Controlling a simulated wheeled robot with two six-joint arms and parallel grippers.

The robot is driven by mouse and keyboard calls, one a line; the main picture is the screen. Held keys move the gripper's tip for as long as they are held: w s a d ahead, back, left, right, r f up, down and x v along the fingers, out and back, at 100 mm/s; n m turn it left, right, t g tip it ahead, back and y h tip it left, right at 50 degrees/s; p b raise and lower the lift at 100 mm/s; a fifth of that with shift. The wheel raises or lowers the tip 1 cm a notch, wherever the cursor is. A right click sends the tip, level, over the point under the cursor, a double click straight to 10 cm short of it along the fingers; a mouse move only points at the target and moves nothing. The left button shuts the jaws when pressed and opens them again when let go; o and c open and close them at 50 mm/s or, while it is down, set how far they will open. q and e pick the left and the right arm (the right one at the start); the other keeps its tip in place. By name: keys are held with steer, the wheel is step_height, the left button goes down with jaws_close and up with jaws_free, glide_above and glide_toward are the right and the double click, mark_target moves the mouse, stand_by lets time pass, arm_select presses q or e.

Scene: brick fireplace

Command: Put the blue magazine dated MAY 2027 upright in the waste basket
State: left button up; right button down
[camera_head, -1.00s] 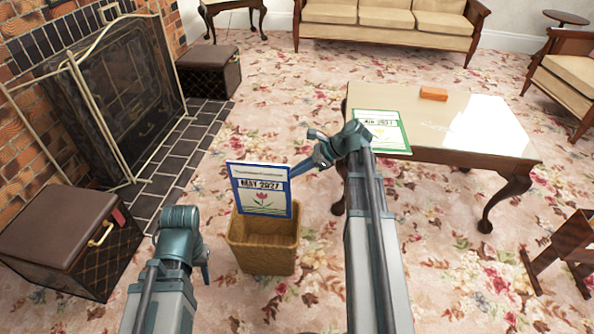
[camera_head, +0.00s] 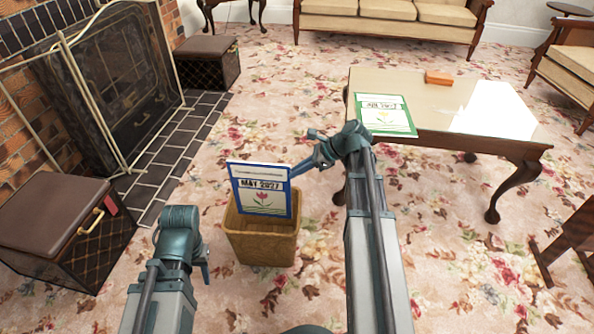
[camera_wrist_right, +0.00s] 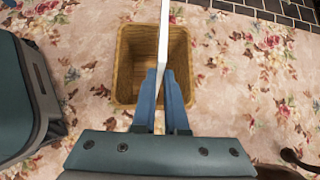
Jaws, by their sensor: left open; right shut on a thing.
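The blue magazine (camera_head: 262,188), marked MAY 2027, is held upright over the waste basket (camera_head: 261,242). In the head view its lower edge overlaps the basket's opening. My right gripper (camera_head: 297,171) is shut on the magazine's right edge. In the right wrist view the magazine (camera_wrist_right: 163,40) shows edge-on between the fingers of the right gripper (camera_wrist_right: 161,85), above the open wooden basket (camera_wrist_right: 122,75). How deep its lower edge reaches is hard to tell. My left gripper (camera_head: 205,268) is open and empty, left of the basket, partly hidden by its arm.
A green magazine (camera_head: 386,116) and an orange block (camera_head: 439,78) lie on the table (camera_head: 440,115) at right. A brown storage box (camera_head: 62,230) stands at left before the fireplace screen (camera_head: 115,85). Carpet lies open around the basket.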

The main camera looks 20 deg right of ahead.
step_height(320, 180, down, 9)
steer(key=b, duration=0.8)
steer(key=shift+r, duration=0.2)
steer(key=c, duration=0.9)
jaws_free()
steer(key=shift+o, duration=0.2)
steer(key=p+v, duration=0.9)
steer(key=v, duration=0.5)
steer(key=shift+p, duration=0.35)
steer(key=shift+a, duration=0.15)
